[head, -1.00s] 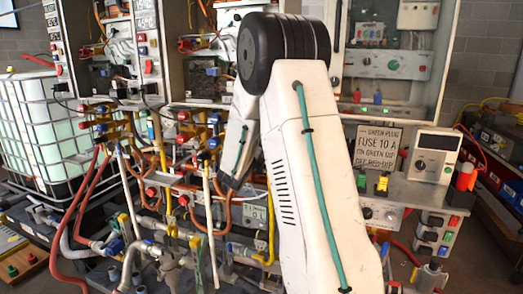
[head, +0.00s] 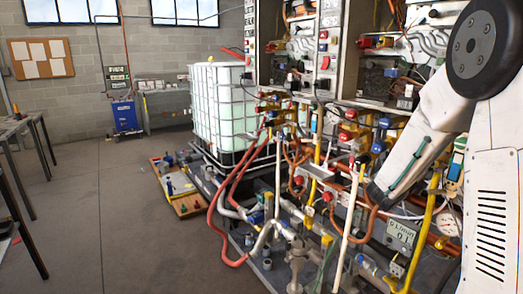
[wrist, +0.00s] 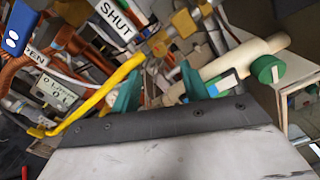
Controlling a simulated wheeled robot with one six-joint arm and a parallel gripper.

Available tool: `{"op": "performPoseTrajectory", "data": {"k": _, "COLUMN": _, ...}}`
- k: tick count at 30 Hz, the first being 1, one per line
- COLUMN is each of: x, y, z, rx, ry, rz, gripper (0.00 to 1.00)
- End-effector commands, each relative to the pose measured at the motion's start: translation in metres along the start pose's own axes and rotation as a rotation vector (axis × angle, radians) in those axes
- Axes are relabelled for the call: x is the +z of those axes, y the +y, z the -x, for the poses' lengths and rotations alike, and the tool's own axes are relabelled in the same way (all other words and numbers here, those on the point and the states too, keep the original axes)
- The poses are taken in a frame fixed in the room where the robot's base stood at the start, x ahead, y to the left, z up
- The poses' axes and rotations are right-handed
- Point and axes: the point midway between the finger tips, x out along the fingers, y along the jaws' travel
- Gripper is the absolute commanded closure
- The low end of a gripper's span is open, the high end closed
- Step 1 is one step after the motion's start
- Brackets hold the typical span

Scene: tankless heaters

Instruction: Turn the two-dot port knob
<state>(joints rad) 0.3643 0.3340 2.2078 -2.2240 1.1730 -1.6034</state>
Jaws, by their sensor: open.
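I cannot pick out the two-dot port knob with certainty. In the wrist view, a blue piece (wrist: 14,40) with white marks shows at the upper left edge, cut off by the frame; I cannot tell if it is a knob. A round green knob-like end (wrist: 267,68) sits at the right on a pale pipe. My gripper (wrist: 158,85) shows two teal fingers, apart and with nothing held between them, in front of pipes and a yellow fitting. In the head view my arm reaches down among the pipes at the right; the gripper itself is hidden there.
A SHUT label (wrist: 115,20) and a yellow pipe (wrist: 95,103) lie close to my gripper in the wrist view. In the head view, red hoses (head: 240,195) and a caged white tank (head: 215,110) stand left of the pipework. The floor (head: 120,220) at left is clear.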

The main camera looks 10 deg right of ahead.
Motion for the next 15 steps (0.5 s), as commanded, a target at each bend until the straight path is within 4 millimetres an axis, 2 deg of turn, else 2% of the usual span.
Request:
{"op": "performPoseTrajectory", "data": {"k": 4, "x": -0.009, "y": -0.031, "z": 0.019, "rx": -0.024, "ry": 0.092, "rz": -0.2, "gripper": 0.55}}
{"op": "performPoseTrajectory", "data": {"k": 7, "x": -0.028, "y": -0.063, "z": 0.05, "rx": -0.056, "ry": 0.226, "rz": -0.489, "gripper": 0.55}}
{"op": "performPoseTrajectory", "data": {"k": 11, "x": -0.062, "y": -0.094, "z": 0.106, "rx": -0.113, "ry": 0.443, "rz": -0.937, "gripper": 0.55}}
{"op": "performPoseTrajectory", "data": {"k": 15, "x": -0.098, "y": -0.106, "z": 0.174, "rx": -0.191, "ry": 0.706, "rz": -1.398, "gripper": 0.55}}
